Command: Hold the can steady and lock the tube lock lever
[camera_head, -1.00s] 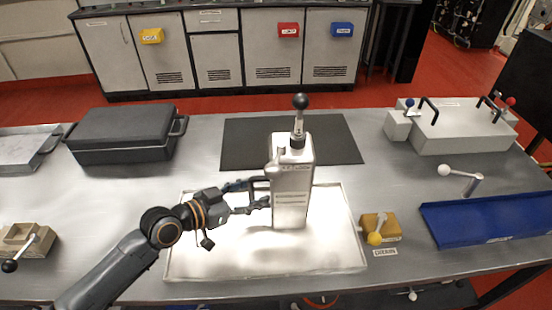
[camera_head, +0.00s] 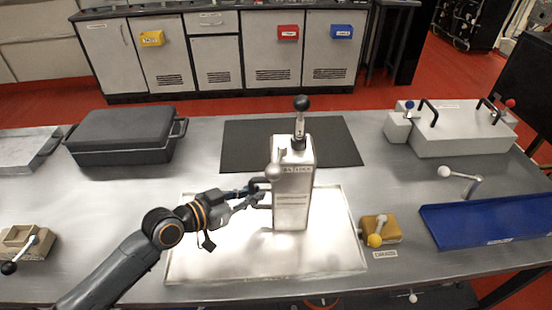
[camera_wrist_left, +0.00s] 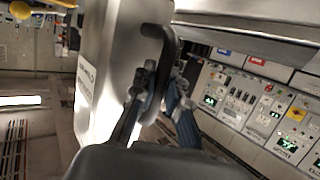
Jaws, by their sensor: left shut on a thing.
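The silver can (camera_head: 293,205) stands upright on the white tray (camera_head: 215,270) in the head view. A lever with a black ball knob (camera_head: 301,103) stands nearly upright on its top. A small grey rounded part (camera_head: 273,172) shows at its upper left. My left gripper (camera_head: 261,192) is at the can's left side, shut on its handle. In the left wrist view the dark handle (camera_wrist_left: 164,45) runs down between the fingers of the left gripper (camera_wrist_left: 158,88), beside the pale can wall (camera_wrist_left: 103,75). My right gripper is not in view.
A black mat (camera_head: 338,140) lies behind the can. A black case (camera_head: 122,142) is at the left, and a yellow block with a ball lever (camera_head: 380,228) stands right of the tray. A blue tray (camera_head: 485,220) and a grey box with handles (camera_head: 460,132) are farther right.

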